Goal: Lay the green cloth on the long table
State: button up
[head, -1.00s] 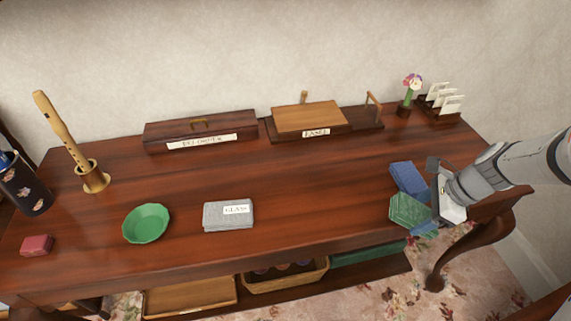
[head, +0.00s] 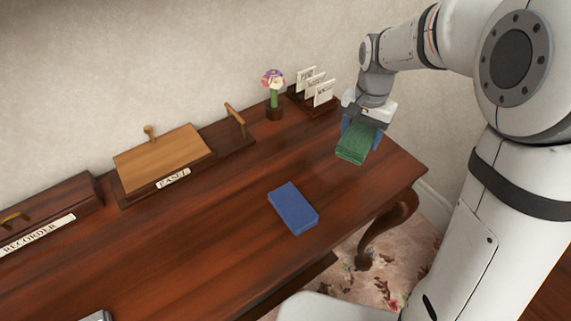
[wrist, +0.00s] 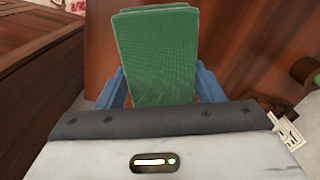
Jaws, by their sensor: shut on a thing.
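The green cloth (head: 357,143) is a folded, flat bundle. My gripper (head: 359,137) is shut on it, with blue fingers on both sides, at the right end of the long table (head: 230,220). In the wrist view the green cloth (wrist: 157,58) stands out between the blue fingertips (wrist: 160,88). It appears to be held above the tabletop; the exact gap cannot be told.
A folded blue cloth (head: 293,208) lies on the table left of my gripper. A flower in a pot (head: 274,95) and a card rack (head: 314,90) stand behind. The easel box (head: 165,160) and recorder case (head: 45,222) lie further left. The table's middle is bare.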

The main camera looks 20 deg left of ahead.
aim_at(350, 169)
notch_tip(350, 169, down, 10)
jog(key=shift+f+b, duration=0.1)
jog(key=shift+b, duration=0.35)
jog(key=o, duration=0.9)
jog(key=shift+o, duration=0.2)
